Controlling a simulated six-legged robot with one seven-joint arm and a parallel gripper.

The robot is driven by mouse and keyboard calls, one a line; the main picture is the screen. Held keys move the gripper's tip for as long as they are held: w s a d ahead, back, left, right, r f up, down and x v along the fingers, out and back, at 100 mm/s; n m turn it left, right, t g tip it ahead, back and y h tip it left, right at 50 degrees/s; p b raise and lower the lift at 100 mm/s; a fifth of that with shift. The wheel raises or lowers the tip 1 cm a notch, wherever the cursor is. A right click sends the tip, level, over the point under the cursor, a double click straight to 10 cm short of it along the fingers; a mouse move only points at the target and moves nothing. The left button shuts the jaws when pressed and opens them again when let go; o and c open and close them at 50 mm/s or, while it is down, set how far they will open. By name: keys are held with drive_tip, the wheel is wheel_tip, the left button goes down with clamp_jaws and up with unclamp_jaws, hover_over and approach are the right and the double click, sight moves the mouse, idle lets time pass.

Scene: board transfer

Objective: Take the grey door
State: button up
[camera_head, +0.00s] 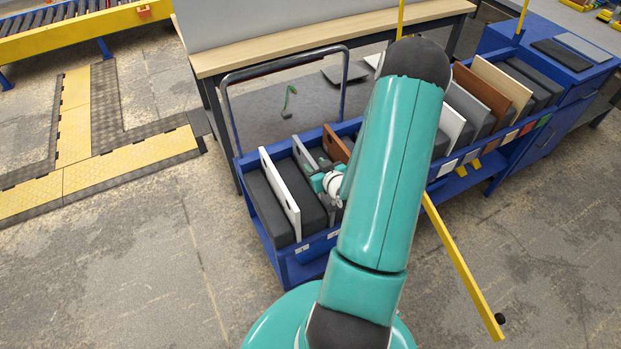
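A blue cart (285,258) holds several upright boards in slots. A white board (280,192) stands at its left end. To its right, a light grey board (302,154), which may be the grey door, stands upright in its slot, partly hidden by my gripper. My gripper (322,182), teal and white, is low over the cart at this grey board. Its fingers are small and partly behind my arm, so I cannot tell whether they are open or shut, or touching the board. A darker grey board (475,103) stands further right in the row.
My teal arm crosses the middle and hides part of the row. Brown (483,92) and tan (505,83) boards stand at right. A wooden-topped bench (300,45) is behind, a blue cabinet (555,120) at right. A yellow bar (462,265) juts forward. The left floor is mostly clear.

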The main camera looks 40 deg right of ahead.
drive_tip(key=shift+w, duration=0.1)
clamp_jaws()
idle(1.4)
